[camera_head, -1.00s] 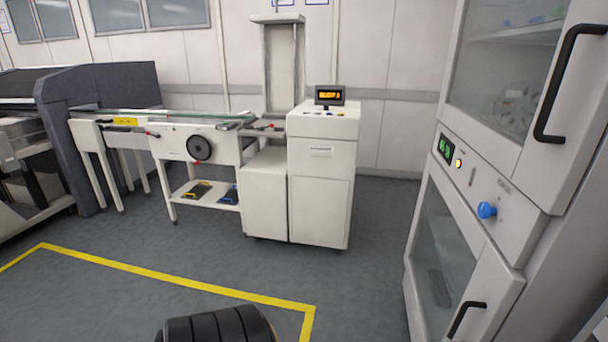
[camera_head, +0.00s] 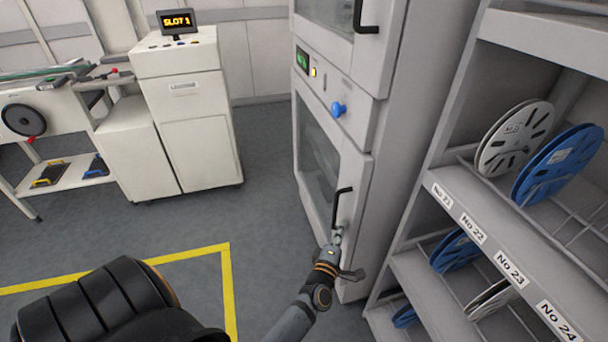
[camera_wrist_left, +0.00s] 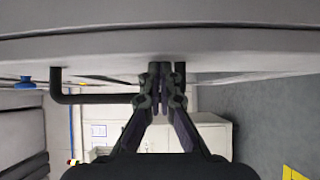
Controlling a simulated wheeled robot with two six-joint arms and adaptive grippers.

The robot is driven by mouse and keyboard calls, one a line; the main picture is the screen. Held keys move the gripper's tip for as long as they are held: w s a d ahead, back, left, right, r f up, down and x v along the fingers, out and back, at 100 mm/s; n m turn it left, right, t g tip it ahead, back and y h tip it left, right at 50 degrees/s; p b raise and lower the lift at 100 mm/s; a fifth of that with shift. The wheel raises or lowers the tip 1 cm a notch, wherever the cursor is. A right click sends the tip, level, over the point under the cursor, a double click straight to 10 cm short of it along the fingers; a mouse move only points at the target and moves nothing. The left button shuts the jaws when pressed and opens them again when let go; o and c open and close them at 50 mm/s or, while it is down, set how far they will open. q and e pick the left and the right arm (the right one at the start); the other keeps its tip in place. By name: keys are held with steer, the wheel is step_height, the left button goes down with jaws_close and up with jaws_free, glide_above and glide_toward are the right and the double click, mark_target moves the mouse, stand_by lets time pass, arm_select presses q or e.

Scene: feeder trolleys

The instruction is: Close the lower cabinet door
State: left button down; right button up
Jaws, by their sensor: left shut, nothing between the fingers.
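The lower cabinet door (camera_head: 318,163) is a pale framed door with a glass pane and a black bar handle (camera_head: 337,208). It looks flush or nearly flush with the cabinet front; a small gap cannot be ruled out. My left gripper (camera_head: 337,237) is shut and empty at the lower end of the handle, close to the door face. In the left wrist view the closed fingertips (camera_wrist_left: 160,76) are beside one end of the handle (camera_wrist_left: 95,98), by the pale door surface. Whether they touch it is unclear. My right gripper is not in view.
A blue knob (camera_head: 338,109) and a green display (camera_head: 302,60) sit above the lower door. A shelf rack with reels (camera_head: 515,140) stands close on the right. A white machine (camera_head: 185,120) stands at the left back. Grey floor is free before it.

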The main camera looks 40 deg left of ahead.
mark_target(350, 197)
arm_select(q)
steer(key=shift+r, duration=5)
